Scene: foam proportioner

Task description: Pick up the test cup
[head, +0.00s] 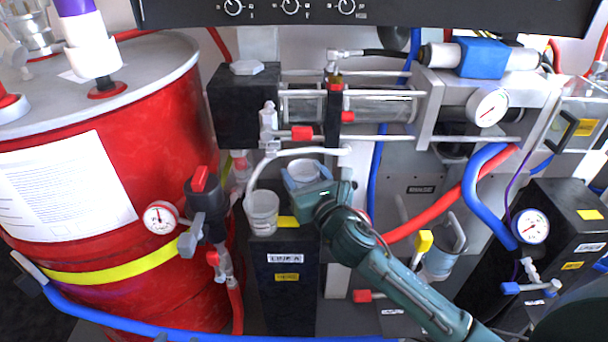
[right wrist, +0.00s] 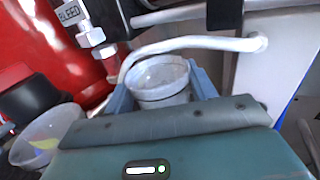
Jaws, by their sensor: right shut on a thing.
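The test cup (head: 303,171), a clear, whitish cup, is between the pale blue fingers of my right gripper (head: 303,182), just above and behind the black LINE A box. In the right wrist view the cup (right wrist: 158,82) stands upright, with a finger on each side, and the gripper is shut on it. Its lower part is hidden by the gripper body. A second clear cup (head: 262,213) is on the left of the gripper, at the top of the box. It shows in the right wrist view (right wrist: 45,138) at the lower left. My left gripper is not in view.
A bent white tube (head: 300,152) passes close behind the held cup. The black LINE A box (head: 287,290) is below. A red drum (head: 90,190) with gauge and valve stands left. A cylinder assembly (head: 380,105) is above; a third cup (head: 440,262) is to the right.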

